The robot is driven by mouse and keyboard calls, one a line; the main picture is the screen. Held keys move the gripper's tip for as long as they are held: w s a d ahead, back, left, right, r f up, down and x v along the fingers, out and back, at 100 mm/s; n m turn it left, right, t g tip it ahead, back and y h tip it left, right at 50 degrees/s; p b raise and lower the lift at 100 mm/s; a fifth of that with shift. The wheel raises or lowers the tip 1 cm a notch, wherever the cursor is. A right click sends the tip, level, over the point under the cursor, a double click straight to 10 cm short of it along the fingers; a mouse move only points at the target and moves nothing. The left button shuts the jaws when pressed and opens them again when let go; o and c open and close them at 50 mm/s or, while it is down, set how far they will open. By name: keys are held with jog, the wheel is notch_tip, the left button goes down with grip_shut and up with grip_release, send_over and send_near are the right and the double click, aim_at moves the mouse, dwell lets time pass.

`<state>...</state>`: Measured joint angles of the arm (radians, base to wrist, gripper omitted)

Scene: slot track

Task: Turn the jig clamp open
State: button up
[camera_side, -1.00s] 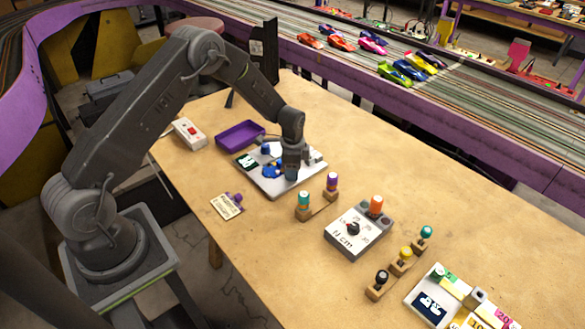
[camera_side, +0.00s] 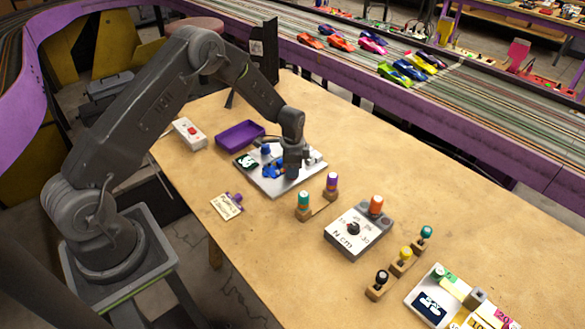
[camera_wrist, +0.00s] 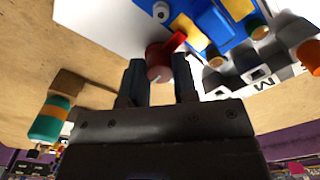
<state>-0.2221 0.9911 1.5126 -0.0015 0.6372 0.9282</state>
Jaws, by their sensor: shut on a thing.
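The jig is a white plate (camera_side: 278,188) on the table, with a blue car body (camera_side: 272,168) on it. The car body also shows at the top of the wrist view (camera_wrist: 212,22). The jig clamp (camera_wrist: 158,58) is a dark red round knob with a bright red lever reaching toward the blue body. My gripper (camera_wrist: 160,72) has its two dark fingers on either side of the knob and is shut on it. In the side view my gripper (camera_side: 291,174) is low over the plate's right part and hides the clamp.
A purple tray (camera_side: 240,135) stands behind the jig. A wooden stand with teal (camera_side: 303,200) and purple (camera_side: 332,181) capped tools is close in front. A grey dial box (camera_side: 357,232) is further right. A tag (camera_side: 226,206) lies at the front left.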

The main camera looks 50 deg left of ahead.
jog(key=n, duration=0.8)
jog(key=shift+n, duration=0.3)
jog(key=n, duration=0.4)
jog(key=shift+n, duration=2.1)
jog(key=o, duration=0.9)
